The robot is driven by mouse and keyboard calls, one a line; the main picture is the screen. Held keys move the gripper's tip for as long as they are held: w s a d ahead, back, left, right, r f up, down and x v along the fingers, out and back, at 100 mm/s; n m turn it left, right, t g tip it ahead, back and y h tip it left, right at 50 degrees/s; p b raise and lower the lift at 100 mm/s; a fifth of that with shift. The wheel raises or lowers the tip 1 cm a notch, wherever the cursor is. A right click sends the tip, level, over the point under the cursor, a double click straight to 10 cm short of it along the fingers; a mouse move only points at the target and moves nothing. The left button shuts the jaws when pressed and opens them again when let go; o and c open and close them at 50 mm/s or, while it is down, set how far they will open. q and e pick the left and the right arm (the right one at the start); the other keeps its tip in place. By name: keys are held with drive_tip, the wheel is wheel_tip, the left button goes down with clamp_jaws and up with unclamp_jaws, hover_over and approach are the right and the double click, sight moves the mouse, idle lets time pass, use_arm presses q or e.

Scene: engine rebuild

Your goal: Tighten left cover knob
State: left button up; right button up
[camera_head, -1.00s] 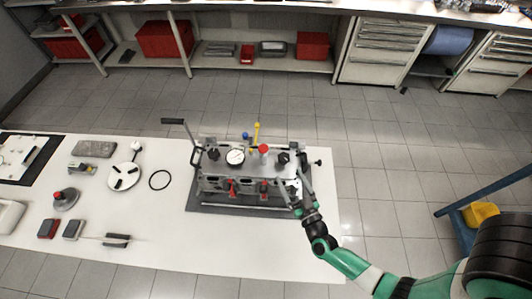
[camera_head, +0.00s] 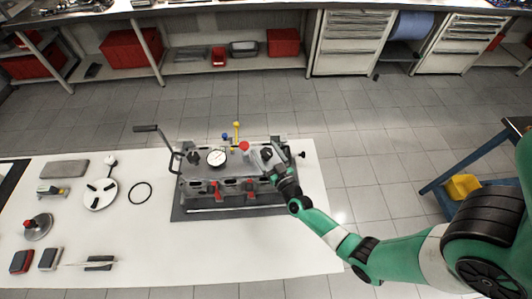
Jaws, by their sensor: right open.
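The engine block (camera_head: 231,171) sits on a dark mat on the white table, with a grey cover on top. The left cover knob (camera_head: 194,157), small and black, stands at the cover's left end, beside the round dial gauge (camera_head: 217,158). My right gripper (camera_head: 276,157) is open over the cover's right end, well to the right of the left knob. The right cover knob (camera_head: 266,154) is at its fingers and partly hidden; I cannot tell whether they touch. My left gripper is not in view.
A crank handle (camera_head: 146,129) rises at the block's left end. A red-topped part (camera_head: 244,147) and a yellow-topped rod (camera_head: 237,130) stand between gauge and gripper. A black ring (camera_head: 140,192) and a white disc (camera_head: 101,194) lie left on the table (camera_head: 137,246).

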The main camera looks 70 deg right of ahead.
clamp_jaws()
drive_tip(key=shift+r+p, duration=0.25)
drive_tip(key=shift+p, duration=0.5)
drive_tip(key=shift+a+m+g+h+p, duration=0.1)
drive_tip(key=shift+m+g+h+p, duration=0.5)
drive_tip(key=shift+h+p, duration=0.15)
drive_tip(key=shift+m+g+h+p, duration=0.35)
drive_tip(key=shift+m+g, duration=0.05)
drive_tip(key=shift+g, duration=0.1)
drive_tip(key=shift+f+m+g+h, duration=0.2)
drive_tip(key=shift+m+g+h, duration=0.45)
drive_tip(key=shift+g, duration=0.25)
drive_tip(key=shift+f+m+g+h+b, duration=0.1)
drive_tip(key=shift+m+g+h+b, duration=0.3)
drive_tip(key=shift+m+g, duration=0.35)
drive_tip(key=shift+m+g+h+b, duration=0.35)
drive_tip(key=shift+m+g+h, duration=0.25)
drive_tip(key=shift+g, duration=0.45)
drive_tip(key=shift+s, duration=0.1)
